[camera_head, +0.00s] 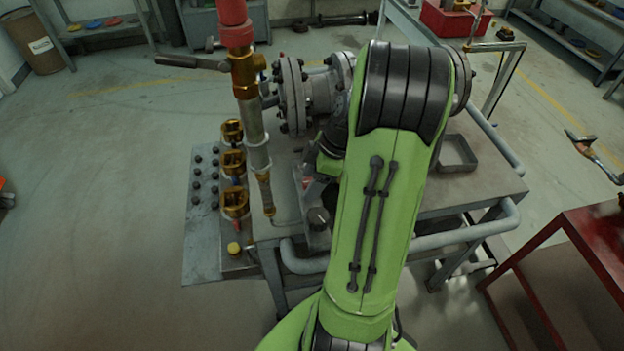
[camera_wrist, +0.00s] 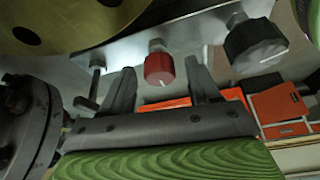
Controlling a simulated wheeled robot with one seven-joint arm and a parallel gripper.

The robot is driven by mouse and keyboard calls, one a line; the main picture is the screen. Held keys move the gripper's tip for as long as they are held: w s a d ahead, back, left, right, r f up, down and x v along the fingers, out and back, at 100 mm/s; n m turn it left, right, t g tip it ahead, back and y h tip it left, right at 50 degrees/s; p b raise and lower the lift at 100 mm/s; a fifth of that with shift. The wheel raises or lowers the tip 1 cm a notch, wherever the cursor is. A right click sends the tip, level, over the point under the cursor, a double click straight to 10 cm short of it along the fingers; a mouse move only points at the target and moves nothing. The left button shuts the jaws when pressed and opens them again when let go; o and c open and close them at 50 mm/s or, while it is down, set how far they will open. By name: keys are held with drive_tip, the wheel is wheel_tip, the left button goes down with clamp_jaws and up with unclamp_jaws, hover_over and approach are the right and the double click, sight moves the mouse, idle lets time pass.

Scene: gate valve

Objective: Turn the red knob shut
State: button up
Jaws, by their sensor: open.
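The red knob (camera_wrist: 159,67) shows in the wrist view, with a pale mark on its face. It sits on a grey metal bar. My gripper (camera_wrist: 163,82) is open, its two dark fingers pointing toward the knob, one to each side of it in the picture. I cannot tell whether the knob is between the fingertips or beyond them, and no contact shows. In the head view my green arm reaches over the bench and hides the red knob and the gripper.
A black knob (camera_wrist: 255,45) is right of the red one on the same bar. A brass-coloured disc (camera_wrist: 60,22) and a bolted flange (camera_wrist: 28,125) are at the left. Orange boxes (camera_wrist: 278,103) lie behind. In the head view, a red-topped vertical pipe (camera_head: 247,75) stands left of my arm.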

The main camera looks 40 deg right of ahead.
drive_tip(key=c, duration=1)
drive_tip(key=shift+c, duration=0.2)
drive_tip(key=shift+m, duration=0.3)
drive_tip(key=m+t+h+b, duration=0.1)
drive_tip(key=m, duration=0.2)
drive_tip(key=shift+a+m, duration=0.1)
drive_tip(key=shift+m, duration=0.2)
drive_tip(key=m+h+b, duration=0.1)
drive_tip(key=m, duration=0.1)
drive_tip(key=m+h, duration=0.1)
drive_tip(key=m, duration=0.1)
drive_tip(key=shift+a+m+t+b, duration=0.1)
drive_tip(key=shift+m+t+b, duration=0.2)
drive_tip(key=shift+b, duration=0.1)
drive_tip(key=m+h, duration=0.1)
drive_tip(key=m, duration=0.3)
drive_tip(key=shift+a+m+h+b, duration=0.15)
drive_tip(key=shift+m+h+b, duration=0.15)
drive_tip(key=shift+h, duration=0.1)
drive_tip(key=shift+m+g+h, duration=0.6)
drive_tip(key=shift+m+h, duration=0.1)
drive_tip(key=shift+m, duration=1.5)
